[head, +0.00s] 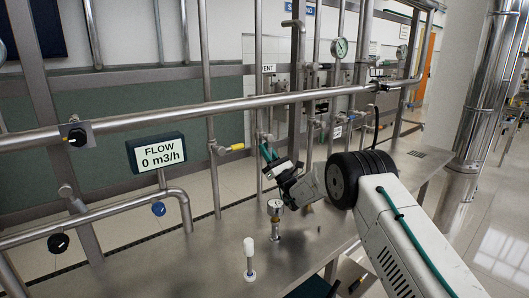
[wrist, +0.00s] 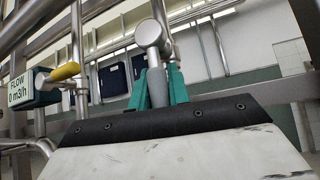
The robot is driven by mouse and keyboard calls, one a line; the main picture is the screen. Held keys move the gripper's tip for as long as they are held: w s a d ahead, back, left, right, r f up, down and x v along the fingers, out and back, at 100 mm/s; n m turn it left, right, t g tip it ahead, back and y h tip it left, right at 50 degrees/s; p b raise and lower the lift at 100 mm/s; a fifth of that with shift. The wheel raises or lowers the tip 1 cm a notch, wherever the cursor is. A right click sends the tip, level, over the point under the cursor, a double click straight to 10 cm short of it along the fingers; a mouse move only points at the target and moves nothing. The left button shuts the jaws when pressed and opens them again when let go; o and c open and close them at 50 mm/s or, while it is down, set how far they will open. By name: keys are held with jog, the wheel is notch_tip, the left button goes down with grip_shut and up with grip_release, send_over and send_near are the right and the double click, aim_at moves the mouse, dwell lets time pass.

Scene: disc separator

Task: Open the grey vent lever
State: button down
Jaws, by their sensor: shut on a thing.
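The grey vent lever (wrist: 157,90) hangs down from a round metal valve body (wrist: 151,35) in the wrist view. My gripper (wrist: 160,78) has its two teal fingers on either side of the lever, shut on it. In the head view my gripper (head: 267,150) is at the pipes behind the bench, below the VENT label (head: 268,69). The lever cannot be made out there, as the fingers and pipes crowd it.
A yellow-handled valve (head: 234,147) is to the left of my gripper. A flow display (head: 157,152) reads 0 m3/h. A long horizontal pipe (head: 200,112) crosses above the gripper.

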jog(key=c, duration=1.3)
grip_release()
jog(key=shift+s, duration=0.15)
jog(key=shift+f, duration=0.15)
jog(key=v, duration=0.7)
jog(key=shift+s+d+f, duration=0.15)
jog(key=shift+d+f, duration=0.05)
jog(key=shift+d, duration=0.05)
